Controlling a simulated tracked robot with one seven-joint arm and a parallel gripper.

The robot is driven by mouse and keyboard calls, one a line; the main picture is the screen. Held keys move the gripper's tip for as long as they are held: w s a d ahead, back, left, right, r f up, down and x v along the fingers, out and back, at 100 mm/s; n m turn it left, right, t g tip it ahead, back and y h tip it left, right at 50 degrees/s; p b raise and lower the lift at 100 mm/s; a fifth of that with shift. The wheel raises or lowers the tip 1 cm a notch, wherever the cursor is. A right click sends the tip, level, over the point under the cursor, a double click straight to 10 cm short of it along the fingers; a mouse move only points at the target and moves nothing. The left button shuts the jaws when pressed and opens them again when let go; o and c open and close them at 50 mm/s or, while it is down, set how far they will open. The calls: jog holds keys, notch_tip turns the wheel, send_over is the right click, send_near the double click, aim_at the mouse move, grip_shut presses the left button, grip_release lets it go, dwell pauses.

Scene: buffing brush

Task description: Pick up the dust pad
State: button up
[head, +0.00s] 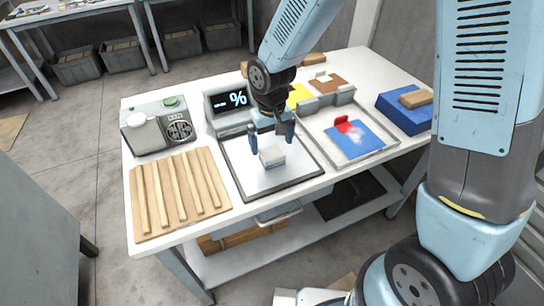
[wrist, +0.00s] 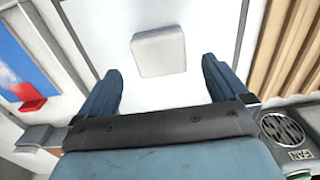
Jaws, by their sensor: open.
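A small white block-shaped pad (head: 272,156), which looks like the dust pad, lies on a white, dark-rimmed tray (head: 239,176) in the middle of the table. In the wrist view the pad (wrist: 158,52) shows whole, just beyond my fingertips and between their lines. My gripper (head: 271,137) is open and points down over the pad, with one blue finger to each side. In the wrist view my gripper (wrist: 161,72) has nothing between its fingers. Whether a fingertip touches the tray cannot be told.
A slatted wooden board (head: 180,193) lies left of the tray. Behind stand a grey device (head: 158,127) and a percent display (head: 227,104). To the right are a shallow tray with a blue panel (head: 353,143) and red piece (head: 343,124), and a blue block (head: 403,115).

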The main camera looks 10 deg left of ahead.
aim_at(272, 152)
jog(key=f, duration=0.5)
jog(key=shift+s, duration=0.2)
jog(key=shift+r, duration=0.1)
jog(key=c, duration=1.1)
jog(key=shift+r, duration=0.5)
jog(key=shift+c, duration=0.2)
notch_tip(272, 152, up, 2)
jog(key=shift+r, duration=0.25)
jog(key=s+d+r, duration=0.7)
jog(key=s+r, duration=0.2)
jog(key=s, duration=0.3)
jog(key=shift+d+r, duration=0.2)
jog(key=shift+r, duration=0.05)
